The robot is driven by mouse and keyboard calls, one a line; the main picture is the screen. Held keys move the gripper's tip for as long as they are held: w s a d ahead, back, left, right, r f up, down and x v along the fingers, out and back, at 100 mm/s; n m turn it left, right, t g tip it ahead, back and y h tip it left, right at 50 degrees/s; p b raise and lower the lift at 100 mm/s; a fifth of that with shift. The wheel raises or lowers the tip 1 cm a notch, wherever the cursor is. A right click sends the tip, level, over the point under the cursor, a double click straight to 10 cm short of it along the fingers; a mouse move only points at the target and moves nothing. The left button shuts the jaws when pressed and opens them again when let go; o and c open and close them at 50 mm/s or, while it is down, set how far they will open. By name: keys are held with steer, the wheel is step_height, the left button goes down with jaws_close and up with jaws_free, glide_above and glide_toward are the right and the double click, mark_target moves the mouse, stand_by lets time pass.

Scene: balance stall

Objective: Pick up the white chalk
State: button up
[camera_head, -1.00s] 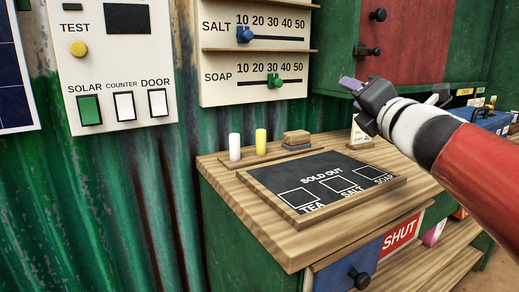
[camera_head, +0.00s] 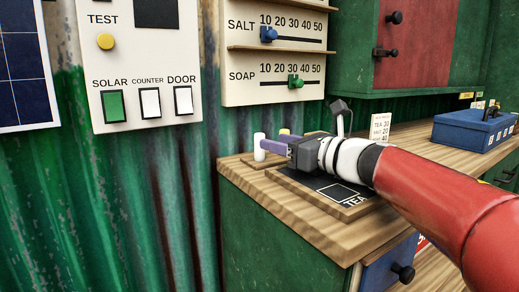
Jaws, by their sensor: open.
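The white chalk (camera_head: 259,154) stands upright on a small wooden holder at the back left of the counter.
A corrugated green wall rises behind.

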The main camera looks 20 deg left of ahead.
mark_target(259, 134)
steer(key=p+x, duration=0.1)
steer(key=x, duration=0.5)
steer(key=shift+a, duration=0.15)
jaws_close()
steer(key=shift+r+p, duration=1.55)
steer(key=shift+r, duration=3.5)
